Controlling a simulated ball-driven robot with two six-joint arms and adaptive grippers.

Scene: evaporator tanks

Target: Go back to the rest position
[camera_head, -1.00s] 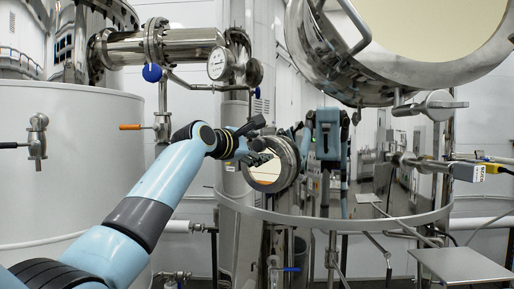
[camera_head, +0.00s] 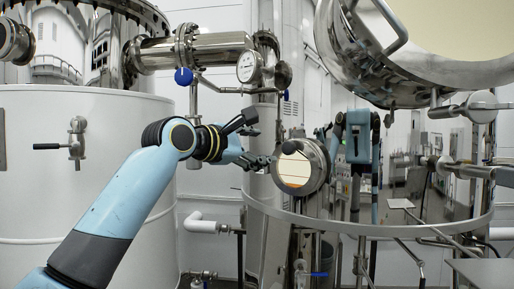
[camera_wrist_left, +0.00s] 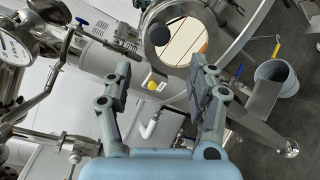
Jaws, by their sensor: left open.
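My left arm reaches in from the lower left in the head view. Its gripper (camera_head: 262,162) is open, with nothing between the fingers. It appears just left of the round sight glass (camera_head: 300,167) on the shiny steel tank; the distance between them is hard to judge. In the left wrist view, the two fingers of the left gripper (camera_wrist_left: 160,80) stand well apart, and the sight glass (camera_wrist_left: 180,40) shows beyond them. My right gripper does not show directly.
A large white tank (camera_head: 90,220) with a small valve handle (camera_head: 76,145) stands at the left. A steel pipe with a blue-handled valve (camera_head: 184,76) and a gauge (camera_head: 249,67) crosses above the arm. An open round lid (camera_head: 365,75) hangs upper right. A bucket (camera_wrist_left: 277,78) stands on the floor.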

